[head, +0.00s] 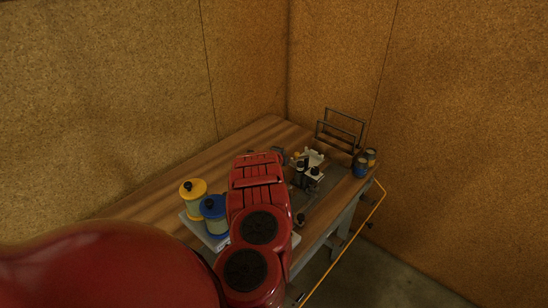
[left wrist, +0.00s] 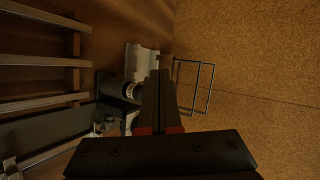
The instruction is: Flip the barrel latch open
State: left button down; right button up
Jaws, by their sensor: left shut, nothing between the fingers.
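My left arm reaches over the wooden table from the lower left. My left gripper (head: 278,152) is largely hidden behind its red wrist housing in the head view. In the left wrist view the black fingers (left wrist: 159,76) are shut together and empty. A small device with white and black parts (head: 313,172) stands just right of the gripper. In the left wrist view it seems to show as a black cylinder (left wrist: 113,87) beside a pale plate (left wrist: 140,62), close left of the fingers. I cannot make out the latch or its position. Contact is unclear. My right gripper is out of view.
A wire frame (head: 340,128) and small cans (head: 362,166) are at the table's far right end. The table (head: 160,202) is clear at left; board walls enclose the corner.

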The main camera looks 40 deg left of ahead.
pick_arm(q)
jog(key=a+p+v, duration=0.1)
jog(key=p+v, duration=0.1)
jog(key=v, duration=0.4)
jog(key=shift+s+r+p, duration=0.15)
jog(key=shift+s+p, duration=0.2)
jog(key=shift+s, duration=0.2)
jog(key=shift+w, duration=0.1)
